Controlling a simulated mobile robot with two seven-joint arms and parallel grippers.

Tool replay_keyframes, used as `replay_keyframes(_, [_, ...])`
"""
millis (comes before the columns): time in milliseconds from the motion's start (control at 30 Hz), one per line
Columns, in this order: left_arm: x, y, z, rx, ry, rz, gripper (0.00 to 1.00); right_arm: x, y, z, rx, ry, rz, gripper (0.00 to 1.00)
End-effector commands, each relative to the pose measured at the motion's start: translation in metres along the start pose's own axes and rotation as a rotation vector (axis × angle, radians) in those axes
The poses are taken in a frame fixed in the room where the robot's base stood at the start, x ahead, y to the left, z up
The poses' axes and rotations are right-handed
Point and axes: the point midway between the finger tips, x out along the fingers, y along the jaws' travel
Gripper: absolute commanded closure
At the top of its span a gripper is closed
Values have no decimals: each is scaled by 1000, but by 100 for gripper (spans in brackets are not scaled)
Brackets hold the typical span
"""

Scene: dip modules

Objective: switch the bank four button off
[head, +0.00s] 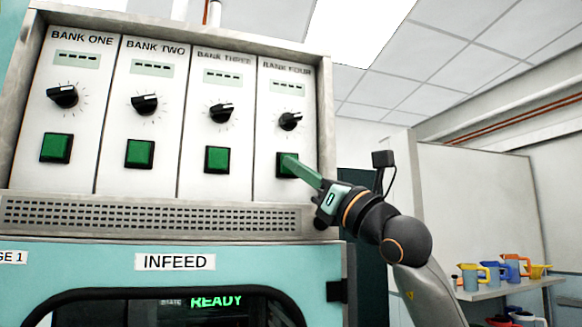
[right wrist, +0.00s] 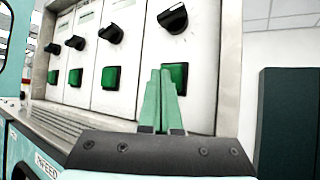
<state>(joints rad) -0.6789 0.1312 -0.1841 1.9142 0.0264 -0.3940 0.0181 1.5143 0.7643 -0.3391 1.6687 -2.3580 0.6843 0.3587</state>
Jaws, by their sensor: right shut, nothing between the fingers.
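The bank four button (head: 281,168) is a green square in a black frame, below the black bank four knob (head: 290,121) on the rightmost panel. In the head view my right gripper (head: 290,163) is shut, and its green fingertips lie over the button and hide part of it. In the right wrist view the shut fingers (right wrist: 160,75) point at the bank four button (right wrist: 180,76), which shows partly behind them. Nothing is between the fingers. I cannot tell whether the tips touch the button. My left gripper is not in view.
Green buttons for bank one (head: 56,148), bank two (head: 140,153) and bank three (head: 217,160) stand to the left, each under a knob. A vent grille (head: 150,216) runs below the panels. Coloured jugs (head: 500,270) stand on a shelf (head: 510,287) at the right.

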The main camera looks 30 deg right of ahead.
Motion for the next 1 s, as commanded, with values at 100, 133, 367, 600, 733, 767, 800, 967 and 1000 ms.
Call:
replay_keyframes(100, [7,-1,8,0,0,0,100,-11,8,6,-1,-6,3,100])
replay_keyframes(133, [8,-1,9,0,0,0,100,-14,9,7,-1,-6,2,100])
replay_keyframes(367, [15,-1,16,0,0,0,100,-29,21,20,-1,-8,4,100])
replay_keyframes(600, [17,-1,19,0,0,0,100,-37,27,27,0,-6,2,100])
replay_keyframes(733, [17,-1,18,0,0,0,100,-37,27,28,0,-6,2,100])
replay_keyframes(767, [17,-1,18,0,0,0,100,-37,27,28,0,-7,2,100])
replay_keyframes(800, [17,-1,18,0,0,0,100,-37,27,28,0,-7,2,100])
replay_keyframes(967, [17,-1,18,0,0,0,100,-37,27,28,0,-7,2,100])
replay_keyframes(1000, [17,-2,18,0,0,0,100,-37,27,28,0,-7,2,100])
